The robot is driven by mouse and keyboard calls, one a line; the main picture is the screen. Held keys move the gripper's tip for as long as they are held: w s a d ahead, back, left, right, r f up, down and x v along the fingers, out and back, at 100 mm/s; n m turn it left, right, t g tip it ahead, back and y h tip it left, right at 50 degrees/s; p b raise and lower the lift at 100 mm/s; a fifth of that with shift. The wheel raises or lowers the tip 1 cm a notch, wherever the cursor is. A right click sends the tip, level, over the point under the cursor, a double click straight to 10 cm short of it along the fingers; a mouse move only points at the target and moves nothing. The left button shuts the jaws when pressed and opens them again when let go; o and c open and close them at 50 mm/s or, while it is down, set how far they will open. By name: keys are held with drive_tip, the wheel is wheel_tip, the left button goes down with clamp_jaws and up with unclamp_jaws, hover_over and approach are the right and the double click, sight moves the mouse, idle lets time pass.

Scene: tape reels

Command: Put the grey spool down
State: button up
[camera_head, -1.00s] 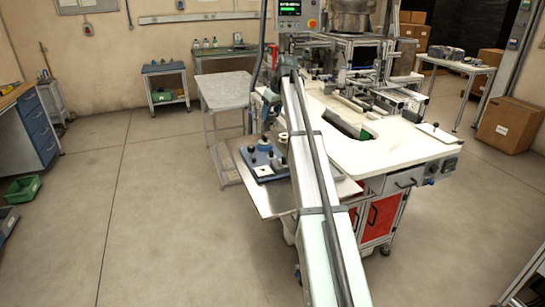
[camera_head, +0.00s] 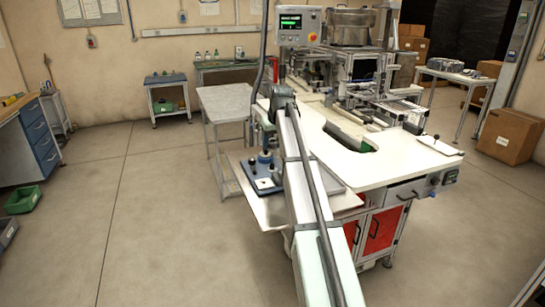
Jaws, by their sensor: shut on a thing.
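My arm reaches from the bottom of the view up to the machine table, and its wrist bends down on the left side. My gripper (camera_head: 266,143) is small and dark there, just above the blue fixture plate (camera_head: 259,183). It is shut on the grey spool, which is too small and too covered to make out clearly. I cannot tell whether the spool touches the plate. The plate carries a black knob and a blue part, and lies on a light side shelf (camera_head: 268,214). My arm hides the plate's right side.
The white machine tabletop (camera_head: 385,169) extends right of my arm, with a control panel (camera_head: 298,25) and machinery behind. A grey table (camera_head: 226,102) stands behind and left of the shelf.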

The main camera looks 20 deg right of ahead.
sight(274, 149)
drive_tip(key=shift+f, duration=2.8)
drive_tip(key=shift+f, duration=0.6)
drive_tip(key=o, duration=1)
drive_tip(key=shift+r, duration=0.45)
drive_tip(key=v, duration=1.2)
drive_tip(key=shift+r, duration=0.2)
